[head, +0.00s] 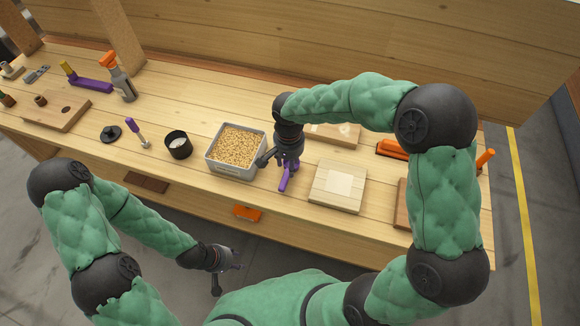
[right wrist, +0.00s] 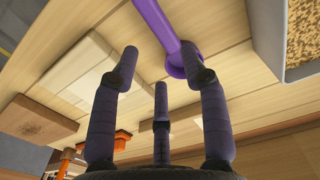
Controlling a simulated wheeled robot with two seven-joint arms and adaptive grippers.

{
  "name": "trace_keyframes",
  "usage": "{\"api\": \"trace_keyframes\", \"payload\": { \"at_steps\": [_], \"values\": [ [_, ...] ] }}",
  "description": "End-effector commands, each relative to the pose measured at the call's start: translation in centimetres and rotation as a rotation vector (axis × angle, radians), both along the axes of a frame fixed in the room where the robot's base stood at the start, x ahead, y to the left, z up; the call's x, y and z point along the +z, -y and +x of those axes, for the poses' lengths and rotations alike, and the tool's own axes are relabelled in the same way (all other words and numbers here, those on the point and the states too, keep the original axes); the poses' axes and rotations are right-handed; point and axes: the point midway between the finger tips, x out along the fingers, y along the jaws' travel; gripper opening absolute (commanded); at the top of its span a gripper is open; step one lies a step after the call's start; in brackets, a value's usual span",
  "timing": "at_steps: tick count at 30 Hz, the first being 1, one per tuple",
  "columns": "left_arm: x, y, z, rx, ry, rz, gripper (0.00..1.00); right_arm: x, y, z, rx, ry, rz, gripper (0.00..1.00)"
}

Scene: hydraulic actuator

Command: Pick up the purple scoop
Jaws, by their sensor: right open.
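The purple scoop (head: 286,179) lies on the wooden workbench, right of the grey bin of tan pellets. My right gripper (head: 280,162) is above it and hides part of it in the head view. In the right wrist view, the purple scoop (right wrist: 157,25) stretches from the top edge down to near one fingertip. My right gripper (right wrist: 158,62) is open, with its fingers spread and nothing between them. Whether a finger touches the scoop I cannot tell. My left gripper (head: 230,268) hangs in front of the bench, empty, with its fingers apart.
The grey bin (head: 209,160) stands close to the left of my right gripper; its pellets also show in the right wrist view (right wrist: 301,35). A light wooden block (head: 325,199) lies to the right. A black cup (head: 178,146) and a purple-handled tool (head: 133,127) are further left.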

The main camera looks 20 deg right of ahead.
Motion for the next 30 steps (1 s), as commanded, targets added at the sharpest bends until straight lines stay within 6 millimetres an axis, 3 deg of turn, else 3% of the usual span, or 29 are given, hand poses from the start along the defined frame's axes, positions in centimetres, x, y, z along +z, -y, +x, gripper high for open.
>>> {"api": "trace_keyframes", "payload": {
  "at_steps": [3,10,18,27,30],
  "values": [
    [-0.7,0.0,0.0,0.0,0.001,0.0,0.4,-1.9,0.0,0.0,0.001,-0.001,0.0,0.45],
    [-1.3,0.0,0.1,0.0,0.001,0.0,0.4,-3.3,-0.2,-0.1,0.001,0.0,0.001,0.45],
    [-3.1,0.0,0.1,0.0,0.001,0.0,0.4,-7.0,-0.5,-0.4,0.001,-0.002,0.001,0.45],
    [-3.1,0.0,0.1,0.0,0.001,0.0,0.4,-7.4,-0.5,-0.3,0.001,0.001,0.002,0.45],
    [-3.1,0.0,0.1,0.0,0.001,0.0,0.4,-7.4,-0.5,-0.3,0.001,0.001,0.002,0.17]
  ]
}}
